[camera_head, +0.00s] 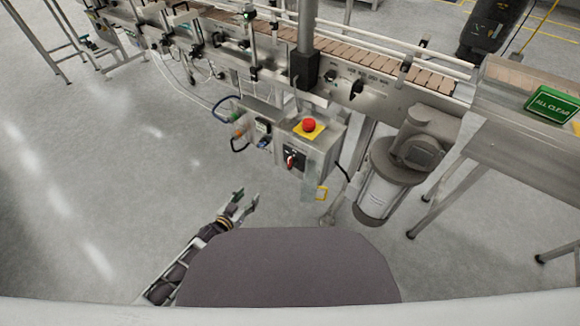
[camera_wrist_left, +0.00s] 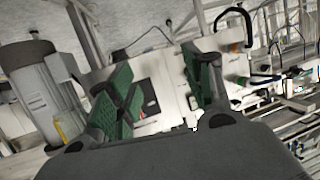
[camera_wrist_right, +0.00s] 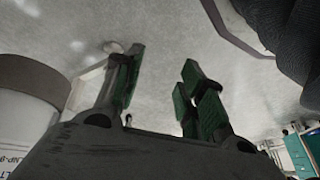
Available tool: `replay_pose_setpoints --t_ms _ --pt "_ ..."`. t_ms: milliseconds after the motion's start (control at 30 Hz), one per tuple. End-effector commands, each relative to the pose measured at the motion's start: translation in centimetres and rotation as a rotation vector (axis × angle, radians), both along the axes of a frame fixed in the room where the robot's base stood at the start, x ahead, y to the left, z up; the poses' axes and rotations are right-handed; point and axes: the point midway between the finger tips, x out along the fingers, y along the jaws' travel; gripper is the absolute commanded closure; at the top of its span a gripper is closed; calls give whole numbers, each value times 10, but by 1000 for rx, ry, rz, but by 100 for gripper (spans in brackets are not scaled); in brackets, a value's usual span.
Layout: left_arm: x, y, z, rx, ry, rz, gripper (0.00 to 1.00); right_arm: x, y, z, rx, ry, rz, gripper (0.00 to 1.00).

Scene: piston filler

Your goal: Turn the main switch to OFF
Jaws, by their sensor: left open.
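The main switch (camera_head: 292,160) is a red handle on a dark plate, on the front of a grey metal control box (camera_head: 318,150) below the conveyor. The direction its handle points is too small to read surely. My left gripper (camera_head: 246,200) is open and empty, to the lower left of the box and apart from it. In the left wrist view the switch's dark plate (camera_wrist_left: 148,97) shows between the spread green-padded fingers (camera_wrist_left: 160,85), some way off. My right gripper (camera_wrist_right: 160,62) is open and empty over the floor; it does not show in the head view.
A red emergency button (camera_head: 309,125) on a yellow plate tops the box. Cables and connectors (camera_head: 242,135) stick out on its left. A grey motor (camera_head: 388,180) hangs to its right. A conveyor (camera_head: 345,60) runs behind. The floor (camera_head: 110,160) at left is clear.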

Motion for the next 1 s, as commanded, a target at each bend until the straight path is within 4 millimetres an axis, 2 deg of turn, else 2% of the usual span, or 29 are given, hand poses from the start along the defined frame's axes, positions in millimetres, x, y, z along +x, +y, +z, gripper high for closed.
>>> replay_pose_setpoints --t_ms 300,600,800,1000 --pt "9 -37 36 -80 -119 -79 49 10 14 26 47 -45 7 60" --pt "6 -69 72 -156 -215 -153 49 15 24 57 87 -85 16 60" --pt "3 -79 86 -183 -245 -180 49 15 27 70 101 -97 20 60" --pt "2 -81 90 -188 -250 -184 49 15 28 73 104 -100 20 60"
